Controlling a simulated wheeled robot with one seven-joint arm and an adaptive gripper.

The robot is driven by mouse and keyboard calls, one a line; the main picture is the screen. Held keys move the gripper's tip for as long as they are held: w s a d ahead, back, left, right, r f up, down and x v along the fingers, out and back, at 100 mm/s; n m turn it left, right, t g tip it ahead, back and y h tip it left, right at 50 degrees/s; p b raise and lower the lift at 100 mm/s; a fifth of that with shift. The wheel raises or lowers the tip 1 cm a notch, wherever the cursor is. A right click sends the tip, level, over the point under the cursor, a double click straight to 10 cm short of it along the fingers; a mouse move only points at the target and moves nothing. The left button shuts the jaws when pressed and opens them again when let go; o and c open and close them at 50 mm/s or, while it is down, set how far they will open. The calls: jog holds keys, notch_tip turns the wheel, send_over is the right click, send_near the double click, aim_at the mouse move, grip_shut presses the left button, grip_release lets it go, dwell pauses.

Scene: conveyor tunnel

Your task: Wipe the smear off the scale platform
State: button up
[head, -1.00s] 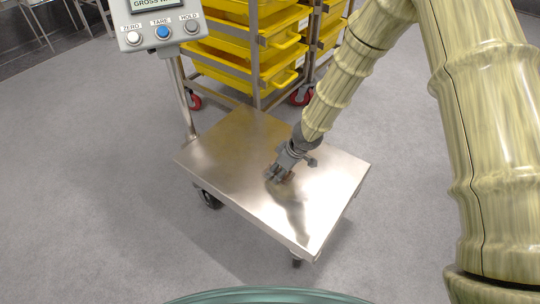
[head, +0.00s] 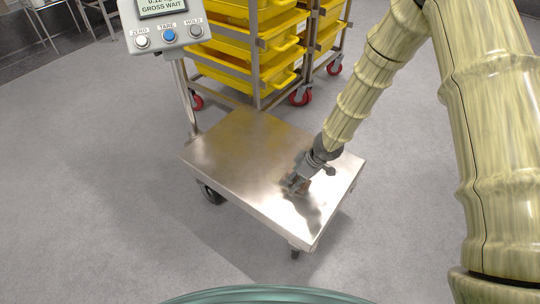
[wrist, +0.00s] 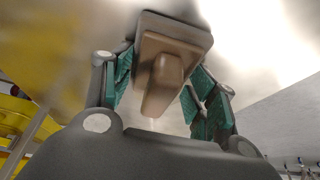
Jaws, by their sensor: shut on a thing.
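The scale platform (head: 225,165) is a shiny steel plate on a low wheeled base, in the middle of the head view. My gripper (head: 296,184) is low over its right half, shut on a brown wiping block (wrist: 163,60). In the wrist view the block's narrow grip sits between the green finger pads, and its wide flat side faces the plate. The block seems to touch the plate, but the contact is hidden. A dull yellow-brown tint shows on the plate's far left part; I cannot tell smear from crate reflection. Dark patches below my gripper look like reflection or shadow.
The scale's display head (head: 165,22) with its buttons stands on a post at the platform's far left corner. A rack of yellow crates (head: 240,70) on red casters stands close behind the platform. The grey floor is clear at left and in front.

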jog(key=shift+s+d, duration=0.45)
jog(key=shift+d, duration=0.2)
jog(key=shift+a+r+p, duration=0.2)
jog(key=shift+r+p, duration=1)
jog(key=shift+r, duration=0.05)
jog(key=shift+d+r+p, duration=0.25)
jog(key=shift+r+p, duration=0.4)
jog(key=shift+p, duration=0.1)
notch_tip(320, 180, up, 4)
jog(key=p, duration=0.5)
jog(key=shift+r, duration=0.15)
